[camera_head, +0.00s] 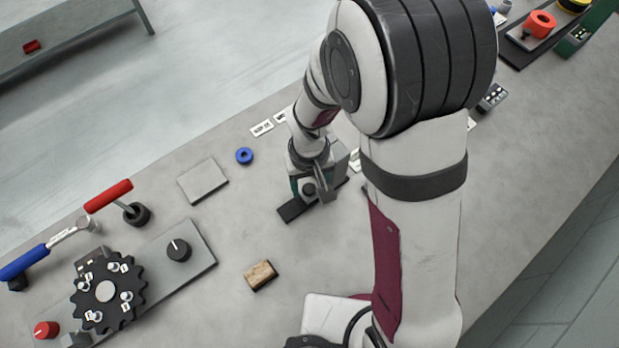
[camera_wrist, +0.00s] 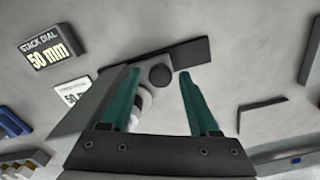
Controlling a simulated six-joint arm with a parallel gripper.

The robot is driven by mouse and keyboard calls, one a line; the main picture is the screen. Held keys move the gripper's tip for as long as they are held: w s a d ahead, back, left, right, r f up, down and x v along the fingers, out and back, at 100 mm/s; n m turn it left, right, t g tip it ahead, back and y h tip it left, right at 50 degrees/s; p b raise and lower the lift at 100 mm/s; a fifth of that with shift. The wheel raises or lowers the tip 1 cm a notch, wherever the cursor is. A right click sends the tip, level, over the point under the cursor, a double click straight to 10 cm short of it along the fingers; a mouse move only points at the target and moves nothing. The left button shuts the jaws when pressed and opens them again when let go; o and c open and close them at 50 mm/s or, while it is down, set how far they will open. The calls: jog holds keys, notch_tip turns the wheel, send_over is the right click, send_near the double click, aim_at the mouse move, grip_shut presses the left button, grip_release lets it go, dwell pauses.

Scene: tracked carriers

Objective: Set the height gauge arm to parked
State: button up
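What looks like the height gauge stands under my gripper, with a dark flat bar (camera_head: 293,210) and a grey upright part (camera_head: 327,187). In the wrist view the dark bar (camera_wrist: 192,54) runs across beyond the fingers, and a round black knob (camera_wrist: 160,75) lies between the fingertips. My gripper (camera_wrist: 159,72) has its two teal fingers apart, with visible gaps on both sides of the knob. A white round part (camera_wrist: 144,100) shows partly behind the left finger. My arm hides part of the gauge in the head view, so I cannot tell the arm's setting.
A sign (camera_wrist: 50,52) reads "STACK DIAL 50 mm". A grey plate (camera_head: 203,180), blue ring (camera_head: 244,155) and wooden block (camera_head: 260,275) lie on the table. A black toothed dial (camera_head: 106,293) and red and blue handled levers stand at left. The table between these is clear.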

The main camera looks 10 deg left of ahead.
grip_shut()
dwell(1.2)
